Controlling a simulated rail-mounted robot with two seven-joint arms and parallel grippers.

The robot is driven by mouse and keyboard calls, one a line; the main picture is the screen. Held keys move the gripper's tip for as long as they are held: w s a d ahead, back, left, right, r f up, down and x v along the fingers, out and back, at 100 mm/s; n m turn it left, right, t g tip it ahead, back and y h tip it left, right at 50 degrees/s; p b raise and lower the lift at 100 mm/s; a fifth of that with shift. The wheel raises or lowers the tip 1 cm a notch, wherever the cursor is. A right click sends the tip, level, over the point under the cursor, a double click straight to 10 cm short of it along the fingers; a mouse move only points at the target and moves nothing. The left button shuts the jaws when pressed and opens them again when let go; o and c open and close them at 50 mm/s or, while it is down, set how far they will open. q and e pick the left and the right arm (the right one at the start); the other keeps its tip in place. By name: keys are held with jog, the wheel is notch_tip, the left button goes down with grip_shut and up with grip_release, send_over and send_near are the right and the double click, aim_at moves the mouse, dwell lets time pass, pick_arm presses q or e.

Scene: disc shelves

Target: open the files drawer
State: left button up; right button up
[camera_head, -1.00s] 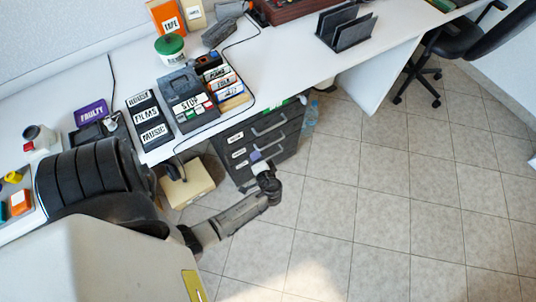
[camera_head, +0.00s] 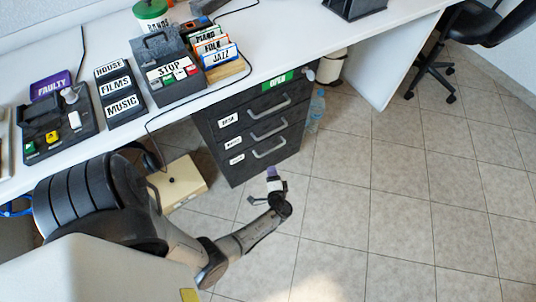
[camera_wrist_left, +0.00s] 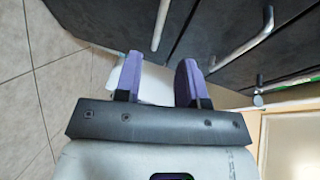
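A dark drawer cabinet (camera_head: 232,162) stands under the white desk. Its three drawers look shut, each with a grey bar handle: top (camera_head: 269,108), middle (camera_head: 269,131) and bottom (camera_head: 270,150). White labels sit left of the handles; their text is too small to read, so I cannot tell which is the files drawer. My left gripper (camera_head: 272,175) is just below the bottom handle in the head view, apart from it. In the left wrist view its purple fingers (camera_wrist_left: 158,82) are spread, with a handle (camera_wrist_left: 160,25) beyond them. My right gripper is not in view.
A cream box (camera_head: 180,183) lies on the floor left of the cabinet. A clear bottle (camera_head: 316,108) stands to its right. A cable hangs over the desk edge (camera_head: 150,115). The tiled floor (camera_head: 350,200) in front is open.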

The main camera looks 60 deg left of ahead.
aim_at(268, 152)
pick_arm(q)
jog(key=shift+b+x, duration=2)
jog(key=shift+x, duration=4)
grip_shut()
